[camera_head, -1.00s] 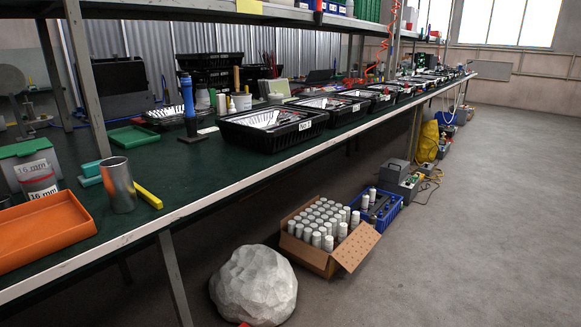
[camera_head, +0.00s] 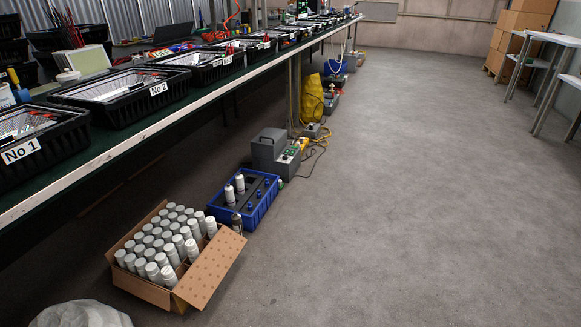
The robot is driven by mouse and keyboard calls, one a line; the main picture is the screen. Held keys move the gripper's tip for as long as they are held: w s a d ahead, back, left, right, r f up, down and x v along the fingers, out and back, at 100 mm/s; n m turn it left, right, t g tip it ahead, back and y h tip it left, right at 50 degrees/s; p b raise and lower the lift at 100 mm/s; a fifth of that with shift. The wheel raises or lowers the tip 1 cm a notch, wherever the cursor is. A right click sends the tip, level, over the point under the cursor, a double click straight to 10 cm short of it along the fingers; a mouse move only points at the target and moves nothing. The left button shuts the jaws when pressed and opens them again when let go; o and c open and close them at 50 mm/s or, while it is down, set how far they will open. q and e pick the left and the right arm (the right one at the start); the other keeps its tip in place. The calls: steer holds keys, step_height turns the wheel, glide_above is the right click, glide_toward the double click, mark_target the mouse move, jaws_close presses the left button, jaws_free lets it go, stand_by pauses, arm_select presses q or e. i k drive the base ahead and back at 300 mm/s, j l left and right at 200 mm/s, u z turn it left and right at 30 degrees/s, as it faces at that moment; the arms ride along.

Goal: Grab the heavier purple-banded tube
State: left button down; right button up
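No purple-banded tube can be made out in this view. Several white-grey cylinders (camera_head: 165,243) stand packed in an open cardboard box (camera_head: 150,291) on the floor at the lower left, too small to show any bands. Two more white cylinders (camera_head: 234,190) stand in a blue crate (camera_head: 262,209) just behind the box. Neither of my grippers is in view.
A long workbench (camera_head: 120,148) with black trays (camera_head: 130,100) runs along the left. A pale rock (camera_head: 80,315) lies at the bottom left. Grey boxes and cables (camera_head: 275,150) sit beyond the crate. White tables (camera_head: 550,40) stand far right. The floor (camera_head: 400,200) between is clear.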

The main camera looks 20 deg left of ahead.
mark_target(230, 191)
steer(key=i, duration=1.55)
steer(key=i+u, duration=0.4)
steer(key=i+l+u, duration=0.35)
steer(key=i+j, duration=0.05)
steer(key=j, duration=0.05)
